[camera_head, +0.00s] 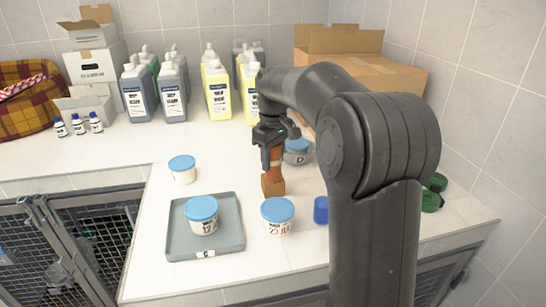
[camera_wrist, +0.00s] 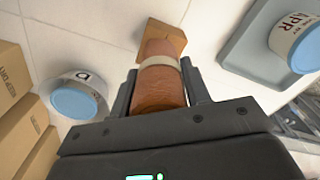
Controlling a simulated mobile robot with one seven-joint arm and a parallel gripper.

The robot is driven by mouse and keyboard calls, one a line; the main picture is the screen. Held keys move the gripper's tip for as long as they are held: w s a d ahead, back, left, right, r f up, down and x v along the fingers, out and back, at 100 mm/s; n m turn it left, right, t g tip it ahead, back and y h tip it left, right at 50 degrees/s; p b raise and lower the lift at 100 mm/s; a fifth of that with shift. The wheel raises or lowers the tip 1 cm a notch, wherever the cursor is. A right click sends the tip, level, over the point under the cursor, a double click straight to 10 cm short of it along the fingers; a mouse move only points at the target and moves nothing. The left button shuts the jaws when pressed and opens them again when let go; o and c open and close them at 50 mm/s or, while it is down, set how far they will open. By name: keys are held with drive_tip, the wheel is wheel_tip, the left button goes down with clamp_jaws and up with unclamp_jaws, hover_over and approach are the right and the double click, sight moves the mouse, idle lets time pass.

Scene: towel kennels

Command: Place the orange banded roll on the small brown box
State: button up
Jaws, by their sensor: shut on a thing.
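My gripper (camera_head: 273,152) points down over the counter, shut on the orange banded roll (camera_head: 274,172). In the wrist view the roll (camera_wrist: 160,88) lies between the two fingers, with a pale band (camera_wrist: 160,62) around it near its far end. The small brown box (camera_head: 272,188) is on the counter directly below the roll. In the wrist view the box (camera_wrist: 166,38) shows just past the roll's end, partly hidden by it. The roll's lower end overlaps the box in both views; I cannot tell whether they touch.
A grey tray (camera_head: 177,240) holding a blue-lidded tub (camera_head: 203,220) is left of the box. Another tub (camera_head: 277,220) and a blue cylinder (camera_head: 320,210) stand in front. Bottles (camera_head: 218,92) and cartons line the back.

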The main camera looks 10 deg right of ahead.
drive_tip(key=o, duration=1.2)
wheel_tip(320, 180, up, 12)
drive_tip(key=shift+f, duration=0.2)
drive_tip(key=shift+s+r, duration=0.1)
drive_tip(key=shift+r, duration=0.25)
drive_tip(key=s+a+m+t, duration=0.2)
drive_tip(key=s, duration=0.8)
drive_tip(key=s+f+m+t, duration=0.1)
drive_tip(key=s+f, duration=0.3)
drive_tip(key=s, duration=0.3)
drive_tip(key=s+f+m+t, duration=0.1)
drive_tip(key=s+f+m, duration=0.1)
drive_tip(key=s+f, duration=0.2)
drive_tip(key=s+d+f+m+t, duration=0.1)
drive_tip(key=s+f, duration=0.3)
drive_tip(key=s, duration=0.7)
drive_tip(key=shift+d+f+m+t, duration=0.1)
drive_tip(key=shift+f+m+t, duration=0.2)
drive_tip(key=shift+m, duration=0.3)
